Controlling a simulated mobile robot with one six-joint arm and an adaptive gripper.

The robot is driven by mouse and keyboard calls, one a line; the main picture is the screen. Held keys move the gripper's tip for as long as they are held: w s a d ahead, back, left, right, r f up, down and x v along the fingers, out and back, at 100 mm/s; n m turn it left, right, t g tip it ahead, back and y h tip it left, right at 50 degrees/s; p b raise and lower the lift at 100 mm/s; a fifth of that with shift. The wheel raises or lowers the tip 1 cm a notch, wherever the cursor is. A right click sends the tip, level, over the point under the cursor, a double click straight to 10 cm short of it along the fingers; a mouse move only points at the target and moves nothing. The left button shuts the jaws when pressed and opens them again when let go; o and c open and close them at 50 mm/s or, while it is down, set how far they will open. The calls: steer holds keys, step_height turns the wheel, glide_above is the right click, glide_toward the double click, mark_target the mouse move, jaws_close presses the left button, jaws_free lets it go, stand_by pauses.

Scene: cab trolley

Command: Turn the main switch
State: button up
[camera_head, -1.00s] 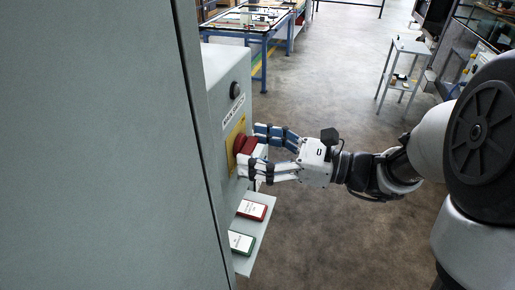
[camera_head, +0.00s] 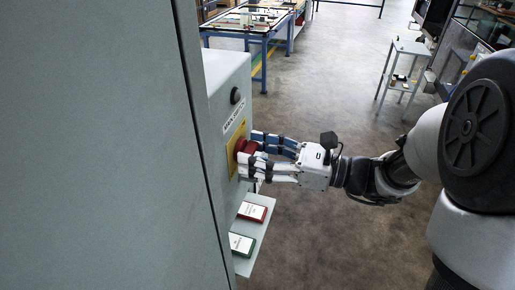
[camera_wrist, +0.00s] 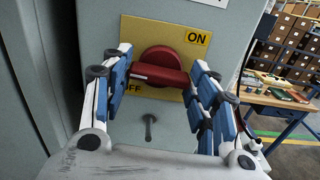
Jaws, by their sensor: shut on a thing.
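The main switch is a red rotary handle (camera_head: 243,148) on a yellow plate (camera_head: 232,160), on the side of a grey cabinet. In the wrist view the handle's bar (camera_wrist: 160,75) lies nearly level, tilted slightly down to the right, in front of a round red base. The plate reads "ON" at upper right; "OFF" at lower left is partly hidden by a finger. My gripper (camera_head: 252,152) is at the switch, its blue-padded fingers closed on the handle. In the wrist view my gripper (camera_wrist: 161,66) has one finger at each end of the bar.
Below the switch, a small shelf (camera_head: 246,263) holds a red-edged card (camera_head: 251,211) and a green-edged card (camera_head: 241,243). A large grey panel (camera_head: 95,150) fills the left. A blue-legged table (camera_head: 263,52) and a small grey stand (camera_head: 404,65) are farther back. Open floor lies between.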

steer(key=m+p, duration=0.1)
steer(key=p, duration=0.2)
steer(key=m+p, duration=0.2)
steer(key=shift+r+p, duration=0.35)
steer(key=shift+p, duration=0.05)
steer(key=m+p, duration=0.5)
steer(key=p, duration=0.4)
steer(key=m+p, duration=0.5)
steer(key=p, duration=0.1)
steer(key=shift+f, duration=0.1)
steer(key=m+p, duration=0.4)
steer(key=shift+f, duration=0.2)
steer(key=shift+m, duration=0.3)
steer(key=o, duration=1.1)
steer(key=shift+c, duration=0.2)
